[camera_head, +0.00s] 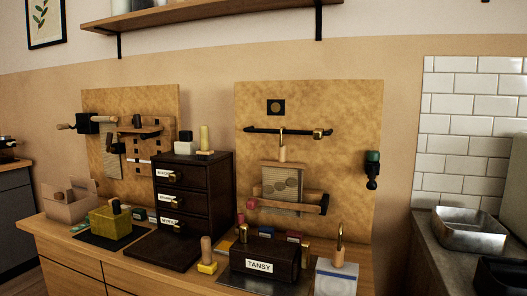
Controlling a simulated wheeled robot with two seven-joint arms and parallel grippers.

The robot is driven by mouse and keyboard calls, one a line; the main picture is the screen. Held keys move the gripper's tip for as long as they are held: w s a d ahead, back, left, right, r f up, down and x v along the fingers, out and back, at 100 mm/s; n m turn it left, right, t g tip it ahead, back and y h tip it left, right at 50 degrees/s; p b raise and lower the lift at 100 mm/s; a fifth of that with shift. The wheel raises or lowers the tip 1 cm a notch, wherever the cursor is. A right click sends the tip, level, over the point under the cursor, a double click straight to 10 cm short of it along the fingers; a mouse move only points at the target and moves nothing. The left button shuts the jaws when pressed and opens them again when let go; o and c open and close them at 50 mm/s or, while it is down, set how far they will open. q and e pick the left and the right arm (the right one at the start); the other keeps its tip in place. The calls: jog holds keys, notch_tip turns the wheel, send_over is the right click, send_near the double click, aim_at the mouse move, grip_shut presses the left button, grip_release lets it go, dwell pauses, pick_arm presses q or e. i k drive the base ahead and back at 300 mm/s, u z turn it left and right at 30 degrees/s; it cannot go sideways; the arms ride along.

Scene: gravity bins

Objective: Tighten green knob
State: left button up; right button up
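A dark green knob (373,156) sits at the right edge of the right-hand tan board (345,110). It tops a small black fitting (372,171) with a rounded lower end. I cannot tell from here how tight it is. Another dark green knob-like piece (115,206) stands on a yellow-green block (110,223) at the left of the counter. Neither of my grippers is in view, and nothing touches the green knob.
A dark drawer cabinet (205,172) stands between the two boards. A dark box labelled TANSY (262,254), a yellow-based wooden peg (207,266) and a white block (335,278) line the wooden counter's front. A metal tray (470,238) lies at right. Space before the green knob looks clear.

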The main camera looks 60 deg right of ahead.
aim_at(372, 156)
jog(key=u, duration=0.5)
jog(key=k, duration=0.95)
jog(key=z, duration=1.7)
